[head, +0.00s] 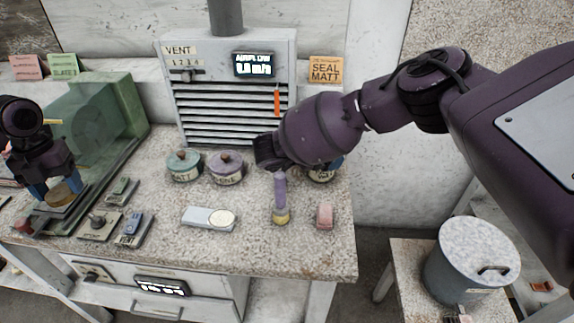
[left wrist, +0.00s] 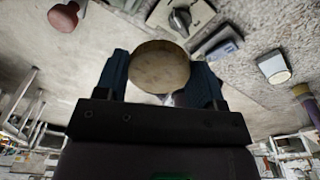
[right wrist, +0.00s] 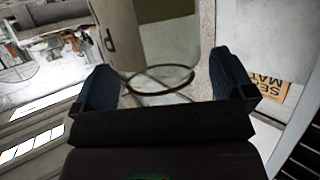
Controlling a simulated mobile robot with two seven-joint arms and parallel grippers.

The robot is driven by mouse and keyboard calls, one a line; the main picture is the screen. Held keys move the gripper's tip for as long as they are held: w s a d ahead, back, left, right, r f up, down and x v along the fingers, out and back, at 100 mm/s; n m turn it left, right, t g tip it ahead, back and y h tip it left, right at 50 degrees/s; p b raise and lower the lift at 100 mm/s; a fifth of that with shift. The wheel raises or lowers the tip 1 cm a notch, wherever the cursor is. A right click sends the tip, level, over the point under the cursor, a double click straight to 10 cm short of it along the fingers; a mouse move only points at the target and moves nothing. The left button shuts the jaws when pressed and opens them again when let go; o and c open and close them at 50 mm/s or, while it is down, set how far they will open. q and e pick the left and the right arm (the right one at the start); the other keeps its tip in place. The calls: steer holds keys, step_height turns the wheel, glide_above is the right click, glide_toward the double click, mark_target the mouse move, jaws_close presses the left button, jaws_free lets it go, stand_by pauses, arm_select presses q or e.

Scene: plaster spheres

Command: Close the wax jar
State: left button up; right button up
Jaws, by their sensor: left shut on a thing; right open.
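My left gripper (head: 62,188) is shut on a tan round piece (head: 66,194), low over the left of the bench; it shows pale and round between the blue fingers in the left wrist view (left wrist: 160,68). A teal jar (head: 184,166) and a purple jar (head: 227,169), both lidded with brown knobs, stand before the vent. A third jar (head: 321,175) stands further right, mostly hidden by my right arm; its top and label cannot be made out. My right gripper (right wrist: 165,80) is open and empty in the right wrist view; in the head view my arm mostly hides it.
A green glass-sided booth (head: 95,115) is at left. A lidded grey bin (head: 465,270) stands at lower right. A card (head: 326,69) reads "SEAL MATT".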

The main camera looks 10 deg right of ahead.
steer(key=shift+c, duration=0.5)
steer(key=c, duration=1.3)
steer(key=shift+c, duration=0.3)
steer(key=shift+r, duration=0.1)
